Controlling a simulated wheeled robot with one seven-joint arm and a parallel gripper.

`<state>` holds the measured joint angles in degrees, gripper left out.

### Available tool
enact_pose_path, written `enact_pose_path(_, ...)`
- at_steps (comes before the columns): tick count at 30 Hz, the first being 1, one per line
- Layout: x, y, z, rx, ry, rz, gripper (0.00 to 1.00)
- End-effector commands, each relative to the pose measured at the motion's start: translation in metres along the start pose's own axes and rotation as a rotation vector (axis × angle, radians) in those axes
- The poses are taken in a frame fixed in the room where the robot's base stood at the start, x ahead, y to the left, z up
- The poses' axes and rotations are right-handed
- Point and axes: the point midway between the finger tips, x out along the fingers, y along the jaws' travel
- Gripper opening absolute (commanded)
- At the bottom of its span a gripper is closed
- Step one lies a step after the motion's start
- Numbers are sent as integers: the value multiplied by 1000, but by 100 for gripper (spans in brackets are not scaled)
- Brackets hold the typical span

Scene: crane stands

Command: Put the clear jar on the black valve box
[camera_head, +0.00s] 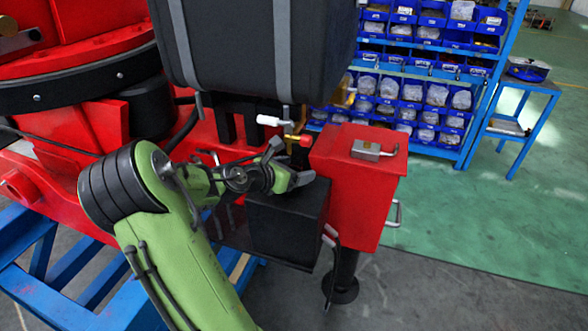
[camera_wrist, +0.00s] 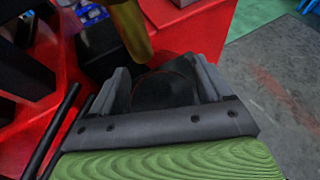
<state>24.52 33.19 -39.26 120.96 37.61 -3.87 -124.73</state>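The black valve box (camera_head: 285,222) stands beside the red tank in the head view; its dark top also shows in the wrist view (camera_wrist: 98,45). My gripper (camera_head: 296,178) is over the top of this box. In the wrist view its two grey fingers (camera_wrist: 163,85) stand apart. A round, dark, see-through shape with a faint rim fills the gap and meets both fingers; it looks like the clear jar (camera_wrist: 165,92). The jar cannot be made out in the head view. I cannot tell whether its base touches the box.
A red tank (camera_head: 352,200) with a metal latch stands right of the box. A brass-coloured part (camera_wrist: 131,30) is close to my fingers. A red-handled valve (camera_head: 298,138) and a large black case (camera_head: 255,50) are behind. Green floor (camera_head: 480,215) is open at right.

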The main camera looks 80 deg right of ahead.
Motion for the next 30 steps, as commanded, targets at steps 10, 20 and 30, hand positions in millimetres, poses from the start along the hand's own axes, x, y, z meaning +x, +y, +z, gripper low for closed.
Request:
enact_pose_path(10,-1,0,1,1,0,0,91)
enact_pose_path(20,-71,2,4,-2,2,8,91)
enact_pose_path(30,-121,0,3,0,0,1,91)
